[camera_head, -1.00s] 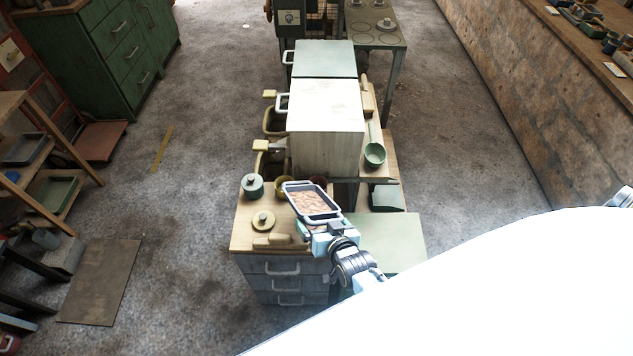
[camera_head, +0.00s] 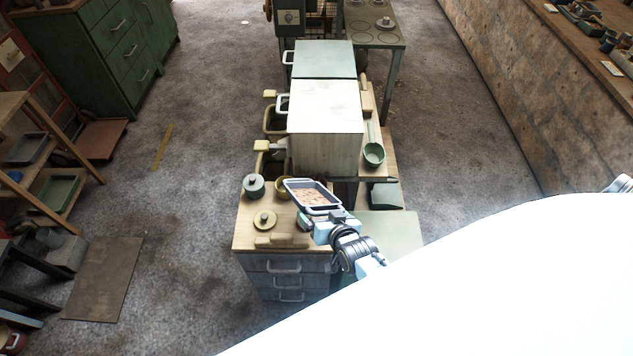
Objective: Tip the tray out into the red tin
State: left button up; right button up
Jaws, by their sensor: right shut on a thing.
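The tray (camera_head: 291,194) is a small grey-rimmed pan holding brown pieces (camera_head: 315,196). It is held above the right part of the wooden counter top, and the pieces are still inside it. My right gripper (camera_head: 318,218) is shut on the near side of the tray. The red tin cannot be made out; the tray and gripper cover that part of the counter. My left gripper is not in view.
A tall white cabinet (camera_head: 325,140) rises just behind.

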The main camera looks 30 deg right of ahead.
jog(key=shift+w+d+r+p, duration=0.15)
jog(key=shift+w+r+p, duration=0.05)
jog(key=shift+r+p, duration=0.2)
jog(key=shift+w+d+r+m+g+y+p, duration=0.25)
jog(key=shift+w+r+g+p, duration=0.15)
jog(key=shift+r+p, duration=0.25)
jog(key=shift+w+d+r+m+g+y+p, duration=0.15)
jog(key=shift+w+d+r+g+p, duration=0.2)
jog(key=shift+p, duration=0.5)
jog(key=shift+w+d+r+g+y+p, duration=0.25)
jog(key=shift+w+r+g+p, duration=0.1)
jog(key=shift+r+p, duration=0.25)
jog(key=shift+w+d+r+g+y+p, duration=0.15)
jog(key=shift+w+d+r+g+p, duration=0.15)
jog(key=shift+r+p, duration=0.25)
